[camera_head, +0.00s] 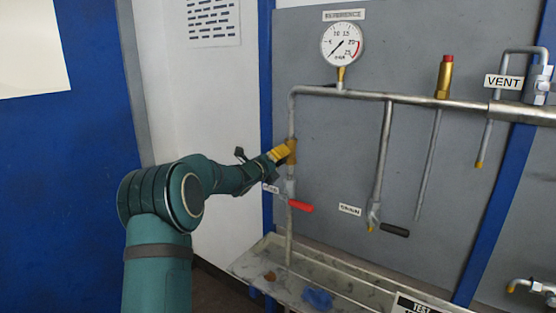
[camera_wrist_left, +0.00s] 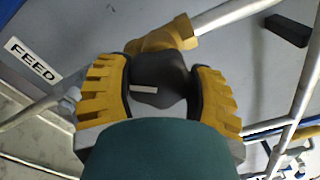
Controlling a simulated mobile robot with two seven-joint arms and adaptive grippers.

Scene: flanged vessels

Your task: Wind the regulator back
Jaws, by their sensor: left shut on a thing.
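The regulator has a brass body (camera_head: 291,146) on the left vertical pipe; the body also shows in the wrist view (camera_wrist_left: 168,35). Its dark knob (camera_wrist_left: 160,78) carries a short white mark and sits between the yellow fingers of my left gripper (camera_head: 280,153). The gripper is shut on the knob, with one finger on each side. In the head view the fingers hide the knob. The round gauge (camera_head: 341,45) labelled REFERENCE stands above the pipe, its needle pointing to the lower left. My right gripper is in neither view.
A red-handled valve (camera_head: 299,206) sits below the regulator, near the FEED label (camera_wrist_left: 32,60). A black-handled valve (camera_head: 395,229) is to its right. A brass relief fitting (camera_head: 445,76) and VENT label (camera_head: 504,82) are farther right. A grey tray (camera_head: 345,285) runs below.

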